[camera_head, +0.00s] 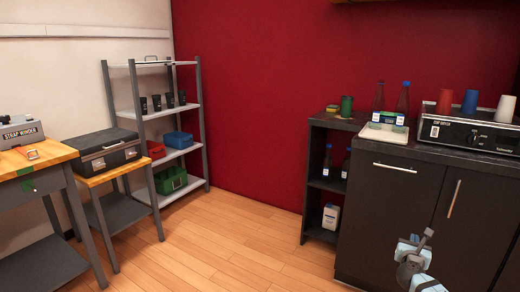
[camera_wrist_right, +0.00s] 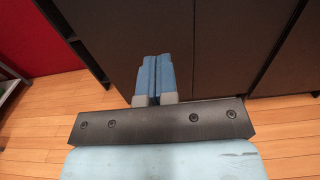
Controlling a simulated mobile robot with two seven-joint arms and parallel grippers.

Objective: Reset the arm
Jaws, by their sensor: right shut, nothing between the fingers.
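My right gripper (camera_wrist_right: 155,95) is shut and empty in the right wrist view, its two blue fingers side by side in front of the dark cabinet. In the head view part of my right arm and gripper (camera_head: 424,240) shows at the lower right, in front of the dark cabinet doors (camera_head: 390,215). My left gripper does not show in either view.
Dark counter at right carries a device (camera_head: 470,133), cups and bottles. A small dark shelf (camera_head: 314,180) holds bottles. At left are a wooden-topped table (camera_head: 30,183), a black case (camera_head: 103,152) and a grey shelf rack (camera_head: 204,130). The wooden floor (camera_head: 225,245) between is clear.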

